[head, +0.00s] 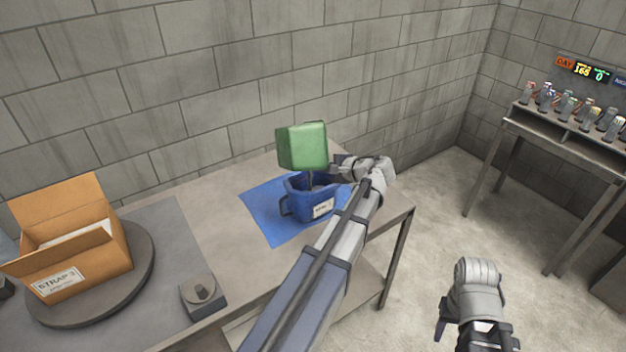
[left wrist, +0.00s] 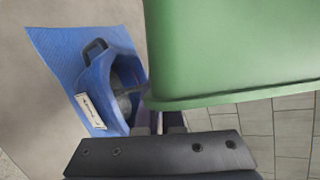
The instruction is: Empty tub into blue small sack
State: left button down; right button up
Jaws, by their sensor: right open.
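A green tub (head: 303,147) is held up and tipped over a blue small sack (head: 318,206). The sack stands open on a blue mat, with a white label on its front and a handle at its left. A thin dark streak runs from under the tub into the sack, where some grey stuff shows. My left gripper (head: 343,168) is at the tub's right side and holds it; the tub (left wrist: 235,50) hides the fingertips in the left wrist view. The sack (left wrist: 111,75) shows there below the tub's edge. My right gripper (head: 470,328) is open and empty, right of the table.
The blue mat (head: 262,209) lies on the grey table (head: 215,218). An open cardboard box (head: 95,262) sits on a round plate at the left, near a small grey knob unit (head: 203,295). A side bench (head: 560,135) with several small items stands at the right.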

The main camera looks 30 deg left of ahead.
pick_arm(q)
jog(key=shift+w+d+f+m+g+y+b, duration=0.15)
jog(key=shift+w+m+g+y+b, duration=0.3)
jog(key=shift+b, duration=0.5)
pick_arm(e)
jog(key=shift+w+d+f, duration=0.2)
jog(key=shift+d+f, duration=0.6)
jog(key=shift+f, duration=0.2)
pick_arm(q)
jog(key=shift+d+m, duration=0.1)
jog(key=shift+m, duration=0.15)
pick_arm(e)
jog(key=shift+d+f, duration=0.1)
jog(key=shift+f, duration=0.1)
